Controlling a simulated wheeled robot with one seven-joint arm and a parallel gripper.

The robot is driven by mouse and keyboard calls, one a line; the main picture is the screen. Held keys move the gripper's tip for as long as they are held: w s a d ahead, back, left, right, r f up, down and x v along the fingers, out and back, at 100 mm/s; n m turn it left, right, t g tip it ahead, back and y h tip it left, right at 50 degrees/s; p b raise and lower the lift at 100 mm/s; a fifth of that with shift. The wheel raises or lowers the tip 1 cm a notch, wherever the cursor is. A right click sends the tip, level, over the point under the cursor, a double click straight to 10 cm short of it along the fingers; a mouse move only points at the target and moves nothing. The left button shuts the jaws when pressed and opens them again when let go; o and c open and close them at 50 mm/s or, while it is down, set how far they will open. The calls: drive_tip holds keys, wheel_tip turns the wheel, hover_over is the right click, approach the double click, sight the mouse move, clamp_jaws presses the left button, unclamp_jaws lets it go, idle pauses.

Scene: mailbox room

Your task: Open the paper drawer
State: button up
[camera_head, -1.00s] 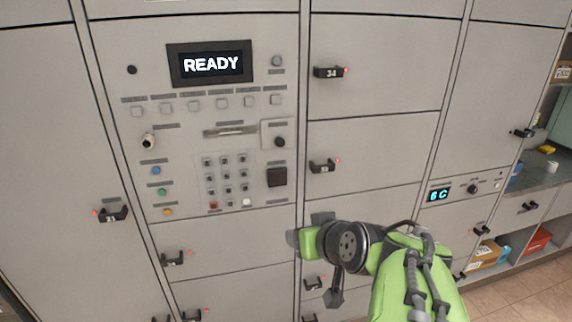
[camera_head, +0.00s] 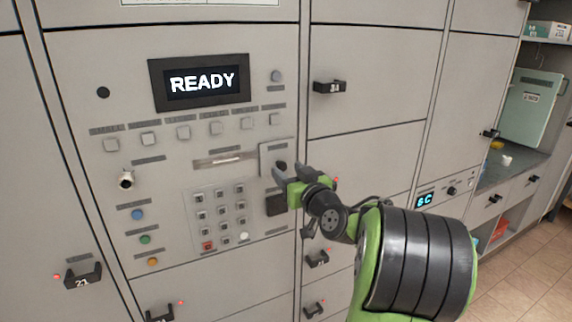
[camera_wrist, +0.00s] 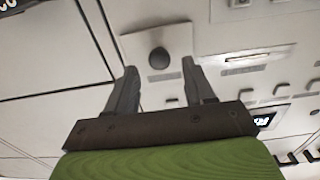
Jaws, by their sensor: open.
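I take the small square front with a round dark knob for the paper drawer (camera_head: 268,152); its label is too small to read. It sits in the machine's grey panel, right of the slot, and looks shut. In the wrist view the drawer front (camera_wrist: 178,38) and its knob (camera_wrist: 159,58) show whole, ahead of the fingers. My gripper (camera_head: 289,174) is open in front of the drawer. In the wrist view my gripper (camera_wrist: 160,68) has its fingers spread to either side of the knob. Nothing is between them, and contact cannot be told.
The READY display (camera_head: 202,82) is above left, with several buttons below it. The keypad (camera_head: 222,212) is lower left of my gripper. A black square (camera_head: 276,204) is just below the drawer. Locker handles (camera_head: 330,87) stick out nearby. A counter (camera_head: 510,168) stands at right.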

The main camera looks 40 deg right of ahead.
drive_tip(key=shift+x, duration=1.15)
drive_tip(key=shift+s, duration=0.1)
clamp_jaws()
